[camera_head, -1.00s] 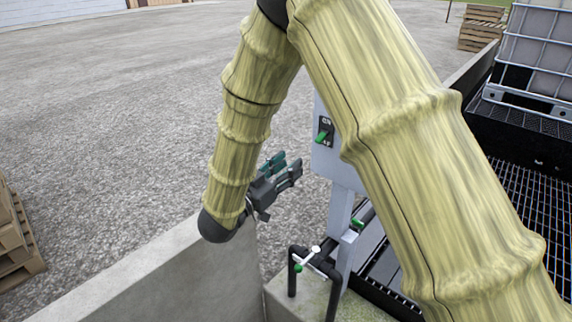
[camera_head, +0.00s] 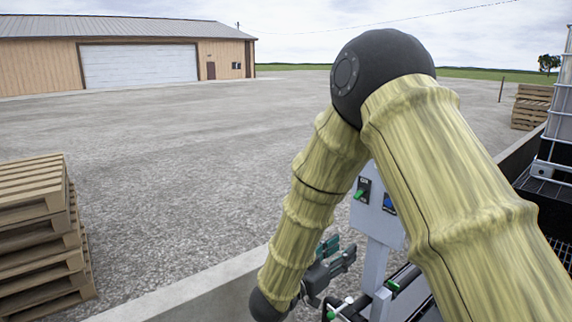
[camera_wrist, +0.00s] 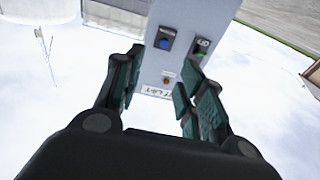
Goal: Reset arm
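My gripper (camera_head: 338,258) hangs at the end of my bent arm, left of a grey control box (camera_head: 392,226) on a post. In the wrist view my gripper (camera_wrist: 160,88) has its two green-padded fingers spread apart with nothing held between them. The control box (camera_wrist: 188,22) shows upside down beyond the fingers, apart from them as far as I can tell. It bears a blue button (camera_wrist: 165,38), a green switch (camera_wrist: 201,50) and a small red button (camera_wrist: 166,78). My upper arm hides part of the box in the head view.
A low concrete wall (camera_head: 205,292) runs below my gripper. Pipes with green-handled valves (camera_head: 393,286) stand by the post. Stacked pallets (camera_head: 40,240) are at left, and a caged tank (camera_head: 560,125) is at right. Open gravel and a building (camera_head: 130,55) lie beyond.

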